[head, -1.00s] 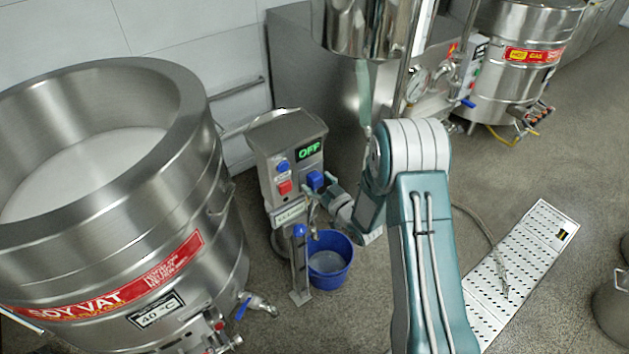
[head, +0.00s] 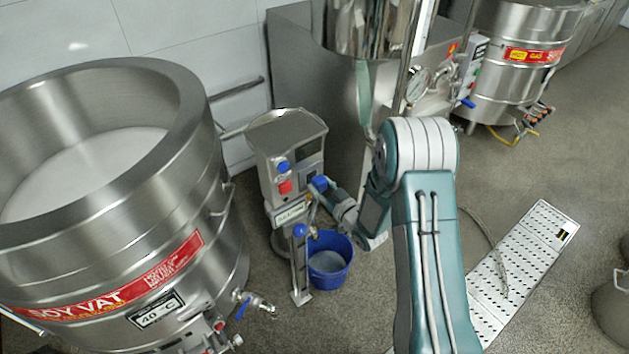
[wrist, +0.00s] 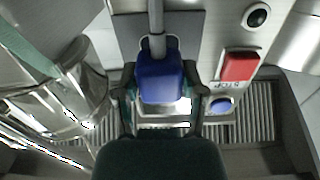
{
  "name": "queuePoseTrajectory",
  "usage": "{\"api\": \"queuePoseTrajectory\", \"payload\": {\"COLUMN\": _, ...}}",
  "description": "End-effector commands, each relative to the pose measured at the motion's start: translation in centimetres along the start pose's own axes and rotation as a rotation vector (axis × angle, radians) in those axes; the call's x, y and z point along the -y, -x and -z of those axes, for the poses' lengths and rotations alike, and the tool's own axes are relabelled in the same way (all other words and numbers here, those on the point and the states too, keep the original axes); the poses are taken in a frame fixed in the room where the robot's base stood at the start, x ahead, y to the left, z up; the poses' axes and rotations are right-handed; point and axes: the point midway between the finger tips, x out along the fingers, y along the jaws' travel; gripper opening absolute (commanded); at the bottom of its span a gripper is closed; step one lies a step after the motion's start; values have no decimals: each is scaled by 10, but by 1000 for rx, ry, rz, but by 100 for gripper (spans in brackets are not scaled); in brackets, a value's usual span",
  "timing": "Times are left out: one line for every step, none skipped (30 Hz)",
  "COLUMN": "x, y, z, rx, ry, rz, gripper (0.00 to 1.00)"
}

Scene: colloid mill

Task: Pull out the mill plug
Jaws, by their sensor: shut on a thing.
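The blue mill plug (head: 320,183) is at the right side of the mill's front panel in the head view. In the wrist view the plug (wrist: 160,76) sits between my fingers, with a grey cable (wrist: 156,18) running from it. My gripper (wrist: 160,95) is shut on the plug. In the head view my gripper (head: 334,193) is close to the mill (head: 286,142). The mill's display (head: 310,151) is dark. The plug hides the socket behind it, so I cannot see how wide any gap is.
A blue bucket (head: 329,270) stands below. The soy vat (head: 190,180) is on the left. A perforated floor drain (head: 535,245) lies at right, with open floor around it.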

Motion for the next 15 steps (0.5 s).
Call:
{"api": "queuePoseTrajectory", "payload": {"x": 0, "y": 2, "z": 0, "rx": 0, "ry": 0, "rz": -1, "gripper": 0}}
{"api": "queuePoseTrajectory", "payload": {"x": 0, "y": 3, "z": 0, "rx": 0, "ry": 0, "rz": -1, "gripper": 0}}
{"api": "queuePoseTrajectory", "payload": {"x": 0, "y": 4, "z": 0, "rx": 0, "ry": 0, "rz": -1, "gripper": 0}}
{"api": "queuePoseTrajectory", "payload": {"x": 0, "y": 5, "z": 0, "rx": 0, "ry": 0, "rz": -1, "gripper": 0}}
{"api": "queuePoseTrajectory", "payload": {"x": 0, "y": 6, "z": 0, "rx": 0, "ry": 0, "rz": -1, "gripper": 0}}
{"api": "queuePoseTrajectory", "payload": {"x": 0, "y": 8, "z": 0, "rx": 0, "ry": 0, "rz": -1, "gripper": 0}}
{"api": "queuePoseTrajectory", "payload": {"x": 0, "y": 8, "z": 0, "rx": 0, "ry": 0, "rz": -1, "gripper": 0}}
{"api": "queuePoseTrajectory", "payload": {"x": 0, "y": 10, "z": 0, "rx": 0, "ry": 0, "rz": -1, "gripper": 0}}
{"api": "queuePoseTrajectory", "payload": {"x": 0, "y": 11, "z": 0, "rx": 0, "ry": 0, "rz": -1, "gripper": 0}}
{"api": "queuePoseTrajectory", "payload": {"x": 0, "y": 12, "z": 0, "rx": 0, "ry": 0, "rz": -1, "gripper": 0}}
{"api": "queuePoseTrajectory", "payload": {"x": 0, "y": 13, "z": 0, "rx": 0, "ry": 0, "rz": 0, "gripper": 0}}
{"api": "queuePoseTrajectory", "payload": {"x": 0, "y": 14, "z": 0, "rx": 0, "ry": 0, "rz": 0, "gripper": 0}}
{"api": "queuePoseTrajectory", "payload": {"x": 0, "y": 15, "z": 0, "rx": 0, "ry": 1, "rz": 0, "gripper": 0}}
{"api": "queuePoseTrajectory", "payload": {"x": 0, "y": 16, "z": 0, "rx": 0, "ry": 1, "rz": 0, "gripper": 0}}
{"api": "queuePoseTrajectory", "payload": {"x": 0, "y": 18, "z": 0, "rx": 0, "ry": 1, "rz": 0, "gripper": 0}}
